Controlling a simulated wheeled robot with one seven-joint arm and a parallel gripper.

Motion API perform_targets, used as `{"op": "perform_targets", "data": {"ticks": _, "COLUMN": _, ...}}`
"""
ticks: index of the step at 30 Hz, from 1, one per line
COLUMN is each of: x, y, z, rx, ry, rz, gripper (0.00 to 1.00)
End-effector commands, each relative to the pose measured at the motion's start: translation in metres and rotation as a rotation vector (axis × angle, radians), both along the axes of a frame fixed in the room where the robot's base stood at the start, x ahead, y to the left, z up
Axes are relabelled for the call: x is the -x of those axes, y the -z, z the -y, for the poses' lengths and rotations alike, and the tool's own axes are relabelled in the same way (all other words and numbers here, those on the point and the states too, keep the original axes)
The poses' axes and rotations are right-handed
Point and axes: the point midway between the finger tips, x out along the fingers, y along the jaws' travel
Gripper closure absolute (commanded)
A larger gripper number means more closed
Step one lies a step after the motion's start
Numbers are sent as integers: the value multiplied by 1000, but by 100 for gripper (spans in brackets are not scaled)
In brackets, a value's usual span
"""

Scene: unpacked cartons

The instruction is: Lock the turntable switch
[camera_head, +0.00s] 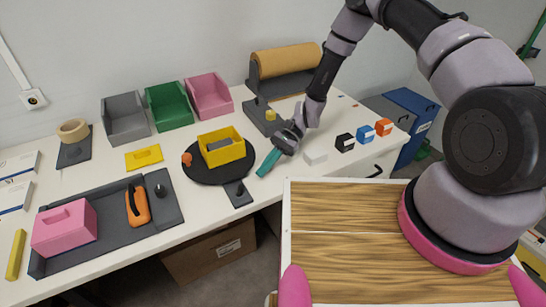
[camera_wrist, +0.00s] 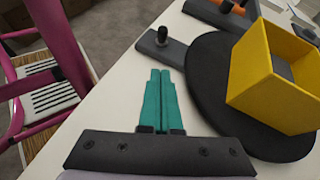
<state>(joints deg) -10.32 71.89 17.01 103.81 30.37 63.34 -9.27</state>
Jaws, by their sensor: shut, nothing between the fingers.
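The turntable (camera_head: 205,176) is a round black disc on the white table, carrying a yellow open box (camera_head: 222,147) with something grey inside. The switch (camera_head: 238,193) is a dark grey plate with a small black knob, at the disc's front edge. In the wrist view the switch (camera_wrist: 165,45) lies beyond my fingertips, and the turntable (camera_wrist: 209,85) with the yellow box (camera_wrist: 258,70) is at the right. My gripper (camera_head: 265,168), with teal fingers, is shut and empty. It is right of the disc, apart from the knob; it also shows in the wrist view (camera_wrist: 160,75).
A grey tray (camera_head: 165,205) with a pink box (camera_head: 64,228) and an orange-handled tool (camera_head: 138,206) lies left. Grey, green and pink bins stand behind. Small white, black, blue and orange blocks (camera_head: 345,142) sit right of my gripper. The table's front edge is close.

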Motion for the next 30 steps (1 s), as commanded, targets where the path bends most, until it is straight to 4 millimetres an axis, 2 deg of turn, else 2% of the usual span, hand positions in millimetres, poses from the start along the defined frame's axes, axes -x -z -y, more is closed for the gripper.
{"op": "perform_targets", "data": {"ticks": 3, "x": 18, "y": 11, "z": -15, "rx": -1, "ry": -3, "rz": -2, "gripper": 100}}
{"op": "perform_targets", "data": {"ticks": 11, "x": 42, "y": -2, "z": -31, "rx": 0, "ry": -1, "rz": 0, "gripper": 100}}
{"op": "perform_targets", "data": {"ticks": 30, "x": 46, "y": -5, "z": -35, "rx": 22, "ry": -1, "rz": 16, "gripper": 100}}
